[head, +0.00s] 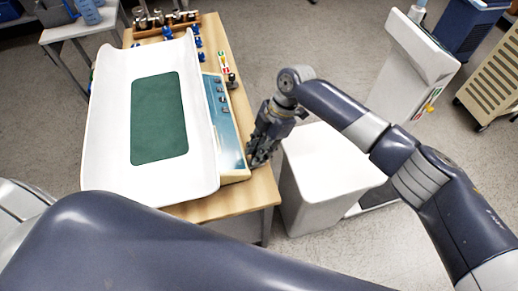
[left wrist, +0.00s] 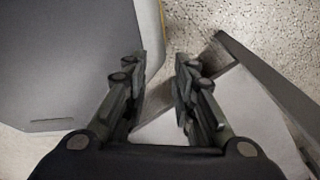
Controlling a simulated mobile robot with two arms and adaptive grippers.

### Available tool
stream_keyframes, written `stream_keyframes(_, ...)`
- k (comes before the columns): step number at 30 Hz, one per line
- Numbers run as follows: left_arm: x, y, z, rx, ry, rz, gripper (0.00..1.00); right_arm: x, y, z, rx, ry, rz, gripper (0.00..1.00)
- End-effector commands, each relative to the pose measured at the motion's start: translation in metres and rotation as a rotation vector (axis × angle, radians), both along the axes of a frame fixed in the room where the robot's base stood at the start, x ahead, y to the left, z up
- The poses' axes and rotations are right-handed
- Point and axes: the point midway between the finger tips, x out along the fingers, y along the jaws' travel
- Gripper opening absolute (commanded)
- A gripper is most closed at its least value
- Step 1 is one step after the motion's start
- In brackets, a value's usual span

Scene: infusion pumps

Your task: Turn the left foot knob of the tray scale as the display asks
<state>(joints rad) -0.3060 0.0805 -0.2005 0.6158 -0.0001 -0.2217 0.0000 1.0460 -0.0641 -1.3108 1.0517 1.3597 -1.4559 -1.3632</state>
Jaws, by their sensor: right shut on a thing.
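The tray scale has a white curved tray (head: 105,150) with a green mat (head: 158,120) on it. Its blue slanted front panel (head: 225,125) with several buttons faces right; I cannot read the display. My right gripper (head: 255,160) points down at the near right corner of the scale's base, low by the table edge. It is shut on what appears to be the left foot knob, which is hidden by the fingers. My left gripper shows in the left wrist view (left wrist: 158,68), its fingers apart and nothing between them.
The scale stands on a wooden table (head: 262,190). A white bin (head: 325,170) stands close to the table's right edge, beneath my right arm. Metal weights in a wooden holder (head: 165,22) and blue items are at the far end. A white stand (head: 410,60) is at the right.

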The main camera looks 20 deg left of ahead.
Motion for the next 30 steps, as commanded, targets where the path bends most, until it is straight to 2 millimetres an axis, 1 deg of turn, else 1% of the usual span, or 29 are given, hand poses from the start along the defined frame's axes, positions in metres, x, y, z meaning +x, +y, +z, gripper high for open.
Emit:
stream_keyframes(5, 0.001, 0.000, 0.003, 0.000, -0.002, 0.000, 0.25, 0.000, 0.000, 0.001, 0.001, 0.001, -0.015, 0.00)
stream_keyframes(11, 0.006, 0.000, 0.015, -0.001, -0.009, 0.000, 0.25, -0.002, 0.000, 0.003, 0.002, 0.003, -0.090, 0.00)
stream_keyframes(17, 0.010, -0.001, 0.035, -0.001, -0.016, 0.000, 0.25, -0.003, -0.001, 0.005, 0.003, 0.004, -0.235, 0.00)
stream_keyframes(30, 0.010, -0.001, 0.088, -0.001, -0.015, 0.001, 0.25, -0.007, -0.001, 0.007, 0.002, 0.005, -0.651, 0.00)
